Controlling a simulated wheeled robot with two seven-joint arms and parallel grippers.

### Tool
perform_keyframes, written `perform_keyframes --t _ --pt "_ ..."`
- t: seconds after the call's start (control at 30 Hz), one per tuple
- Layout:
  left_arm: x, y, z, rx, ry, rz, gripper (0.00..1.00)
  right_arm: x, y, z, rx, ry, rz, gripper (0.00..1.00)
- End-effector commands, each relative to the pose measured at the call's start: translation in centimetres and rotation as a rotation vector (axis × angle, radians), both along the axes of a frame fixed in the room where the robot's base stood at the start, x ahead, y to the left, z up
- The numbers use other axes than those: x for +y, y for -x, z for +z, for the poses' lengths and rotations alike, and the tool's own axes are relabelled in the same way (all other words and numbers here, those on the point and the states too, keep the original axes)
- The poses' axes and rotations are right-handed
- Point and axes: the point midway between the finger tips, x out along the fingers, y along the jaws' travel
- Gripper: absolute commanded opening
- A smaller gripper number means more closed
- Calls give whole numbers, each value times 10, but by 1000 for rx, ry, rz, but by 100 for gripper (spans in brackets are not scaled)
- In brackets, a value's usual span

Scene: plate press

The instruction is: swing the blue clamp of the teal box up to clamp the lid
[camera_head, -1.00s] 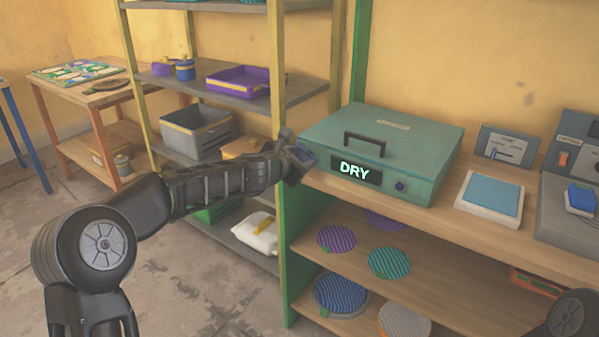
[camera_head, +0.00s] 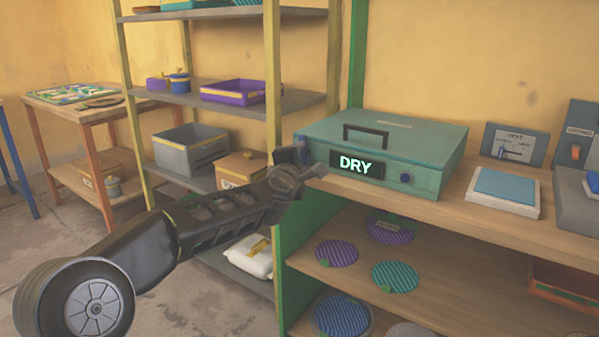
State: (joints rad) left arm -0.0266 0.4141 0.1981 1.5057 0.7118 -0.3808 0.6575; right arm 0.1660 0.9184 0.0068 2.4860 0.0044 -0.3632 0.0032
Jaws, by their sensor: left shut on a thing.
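The teal box (camera_head: 425,160) sits on the wooden bench top, with its lid down and a dark handle (camera_head: 366,134) on top. Its front has a lit DRY display (camera_head: 357,167) and a dark blue round knob (camera_head: 405,178). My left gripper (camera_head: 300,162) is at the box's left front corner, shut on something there. The blue clamp is hidden or too dark to make out at the gripper; that corner is where the jaws hold. My right gripper is out of view.
A blue-topped white pad (camera_head: 503,188) and grey control boxes (camera_head: 514,146) stand right of the teal box. Striped round plates (camera_head: 337,253) lie on the shelf below. A shelf rack with a grey bin (camera_head: 190,150) stands to the left.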

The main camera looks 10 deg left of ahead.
Motion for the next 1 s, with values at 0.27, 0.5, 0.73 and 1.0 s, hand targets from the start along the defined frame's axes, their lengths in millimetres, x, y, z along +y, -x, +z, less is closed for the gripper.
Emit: perform_keyframes --t 0.27,0.5,0.73,1.0 --pt "-1 0 -6 -57 -145 -1 3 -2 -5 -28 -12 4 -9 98" --pt "0 0 -5 -74 -192 0 3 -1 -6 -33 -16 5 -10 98" --pt "0 0 -4 -75 -196 0 3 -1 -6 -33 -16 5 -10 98" --pt "0 0 -4 -75 -195 -1 54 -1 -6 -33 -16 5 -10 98"
